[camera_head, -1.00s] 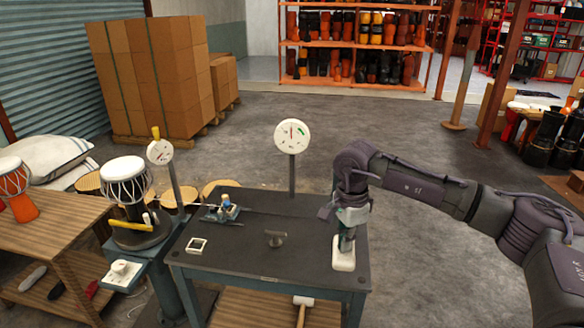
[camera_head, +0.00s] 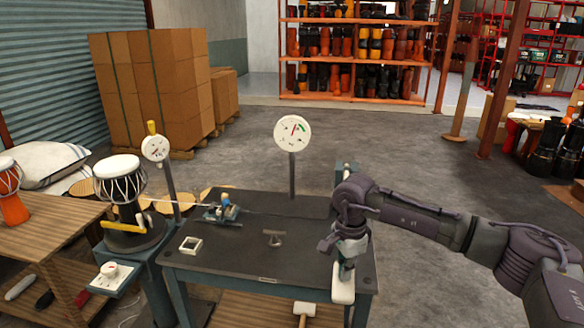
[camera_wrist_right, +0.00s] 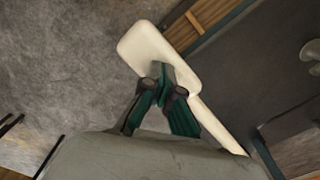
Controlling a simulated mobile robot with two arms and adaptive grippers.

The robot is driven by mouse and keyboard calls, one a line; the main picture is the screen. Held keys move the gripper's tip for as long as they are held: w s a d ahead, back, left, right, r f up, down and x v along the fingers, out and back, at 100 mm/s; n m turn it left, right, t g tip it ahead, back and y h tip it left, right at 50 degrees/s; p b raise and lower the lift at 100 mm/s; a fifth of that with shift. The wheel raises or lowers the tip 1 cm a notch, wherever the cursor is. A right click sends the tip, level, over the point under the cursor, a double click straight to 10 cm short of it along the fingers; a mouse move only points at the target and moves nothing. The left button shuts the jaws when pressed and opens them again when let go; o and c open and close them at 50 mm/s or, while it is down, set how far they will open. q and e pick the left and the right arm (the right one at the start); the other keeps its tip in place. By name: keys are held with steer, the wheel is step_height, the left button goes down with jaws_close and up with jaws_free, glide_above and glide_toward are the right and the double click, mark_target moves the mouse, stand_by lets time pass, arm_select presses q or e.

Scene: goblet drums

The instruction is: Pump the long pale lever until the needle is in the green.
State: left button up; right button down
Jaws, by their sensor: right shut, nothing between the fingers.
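The long pale lever (camera_head: 343,290) lies at the right side of the dark table, its broad end near the front edge. It also shows in the wrist view (camera_wrist_right: 150,50) as a cream paddle with a narrow bar. My right gripper (camera_head: 346,268) is shut and empty, its fingertips on or just over the lever's broad end; contact is not clear. It also shows in the wrist view (camera_wrist_right: 160,85). The round white gauge (camera_head: 293,133) stands on a post behind the table. Its needle tilts up and right, close to the green mark. My left gripper is out of view.
A second gauge (camera_head: 155,148) stands by a white-headed drum (camera_head: 118,180) on the left. The dark table (camera_head: 225,265) carries a small square frame (camera_head: 190,245), a metal knob (camera_head: 272,238) and a blue-topped item (camera_head: 225,205).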

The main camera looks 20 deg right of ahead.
step_height(320, 180, down, 3)
steer(key=shift+s+f+b, duration=0.1)
steer(key=shift+b, duration=0.55)
step_height(320, 180, up, 19)
steer(key=p, duration=1.2)
steer(key=shift+s+a, duration=0.25)
steer(key=shift+s, duration=0.15)
step_height(320, 180, up, 5)
steer(key=p, duration=0.3)
